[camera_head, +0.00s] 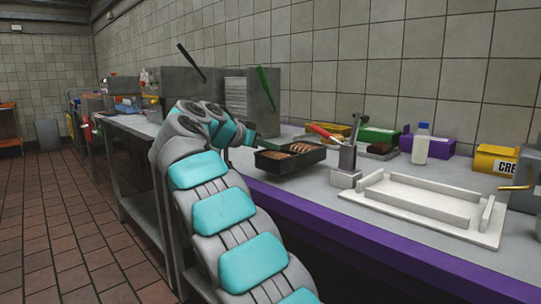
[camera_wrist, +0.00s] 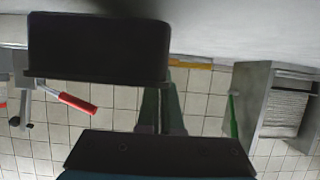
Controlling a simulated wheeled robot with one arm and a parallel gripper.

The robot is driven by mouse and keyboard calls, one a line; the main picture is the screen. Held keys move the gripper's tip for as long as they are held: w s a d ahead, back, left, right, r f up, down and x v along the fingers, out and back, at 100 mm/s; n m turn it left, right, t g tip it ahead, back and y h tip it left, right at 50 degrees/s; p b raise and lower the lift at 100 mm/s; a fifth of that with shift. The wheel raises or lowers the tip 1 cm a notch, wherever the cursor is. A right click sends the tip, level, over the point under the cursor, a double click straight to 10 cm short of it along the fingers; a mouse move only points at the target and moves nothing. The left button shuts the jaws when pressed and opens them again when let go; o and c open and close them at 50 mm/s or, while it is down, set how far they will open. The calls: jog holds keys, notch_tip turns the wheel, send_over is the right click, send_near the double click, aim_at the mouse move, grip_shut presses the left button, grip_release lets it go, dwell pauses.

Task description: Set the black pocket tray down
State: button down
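The black pocket tray (camera_head: 281,164) is a dark open box with brown food pieces in it, near the front edge of the counter (camera_head: 335,208) in the head view. My gripper (camera_head: 255,142) meets its left end and appears shut on it. In the wrist view, the tray (camera_wrist: 97,48) fills the upper left, and a dark finger shape reaches up to its rim. The fingertips themselves are mostly hidden. I cannot tell whether the tray's underside touches the counter.
A grey lever device (camera_head: 345,178) with a red handle stands just right of the tray. A white rack (camera_head: 420,200) lies farther right. Behind are a milk bottle (camera_head: 421,144), a purple box (camera_head: 438,147), a green box (camera_head: 380,135) and a yellow box (camera_head: 494,160). Grey dispensers stand left.

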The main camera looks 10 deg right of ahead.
jog(key=shift+f, duration=1.15)
jog(key=c, duration=1.5)
grip_release()
jog(key=shift+f, duration=0.1)
jog(key=shift+c, duration=0.2)
jog(key=o, duration=0.5)
jog(key=shift+c, duration=0.2)
jog(key=shift+r, duration=0.2)
jog(key=v, duration=1.2)
